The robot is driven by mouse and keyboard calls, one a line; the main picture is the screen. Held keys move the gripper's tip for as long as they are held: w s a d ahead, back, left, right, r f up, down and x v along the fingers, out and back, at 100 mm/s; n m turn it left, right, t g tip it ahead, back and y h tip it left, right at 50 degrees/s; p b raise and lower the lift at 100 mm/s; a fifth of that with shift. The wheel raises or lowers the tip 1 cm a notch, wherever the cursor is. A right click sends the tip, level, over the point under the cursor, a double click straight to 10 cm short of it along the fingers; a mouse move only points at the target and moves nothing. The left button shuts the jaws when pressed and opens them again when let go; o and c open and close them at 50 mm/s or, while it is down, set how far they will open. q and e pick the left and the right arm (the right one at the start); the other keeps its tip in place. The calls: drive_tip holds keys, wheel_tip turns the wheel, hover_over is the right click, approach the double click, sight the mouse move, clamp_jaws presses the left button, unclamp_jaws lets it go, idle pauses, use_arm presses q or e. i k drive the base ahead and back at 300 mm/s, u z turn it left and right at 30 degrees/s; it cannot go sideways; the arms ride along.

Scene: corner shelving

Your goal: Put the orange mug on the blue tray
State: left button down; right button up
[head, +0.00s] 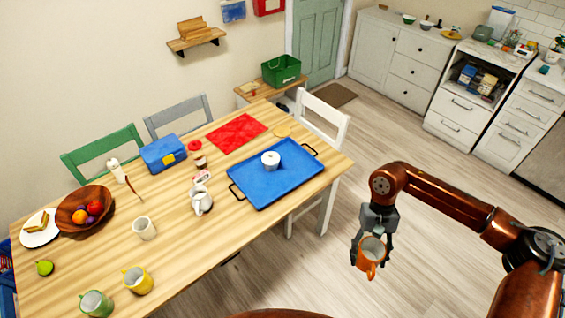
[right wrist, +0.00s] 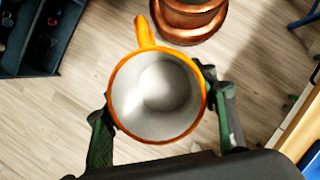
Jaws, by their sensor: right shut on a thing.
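The orange mug (head: 371,250) is held by my right gripper (head: 373,240) over the floor, to the right of the table. In the right wrist view the mug (right wrist: 157,95) sits between the two fingers of my right gripper (right wrist: 160,112), its white inside facing the camera and looking empty. Its handle points away from the palm. The blue tray (head: 265,187) lies on the right part of the table, left of the gripper and apart from it. A white round item (head: 270,161) stands on the tray. My left gripper is not in view.
The wooden table (head: 180,242) also carries a white pitcher (head: 202,201), a white mug (head: 144,228), a yellow mug (head: 138,280), a green mug (head: 96,304) and a fruit bowl (head: 85,210). A white chair (head: 328,122) stands at its far right end. The tray's front half is bare.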

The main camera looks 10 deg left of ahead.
sight(257, 188)
drive_tip(key=u, duration=0.3)
drive_tip(key=i, duration=0.75)
drive_tip(key=u, duration=0.8)
drive_tip(key=i, duration=0.35)
drive_tip(key=u, duration=0.3)
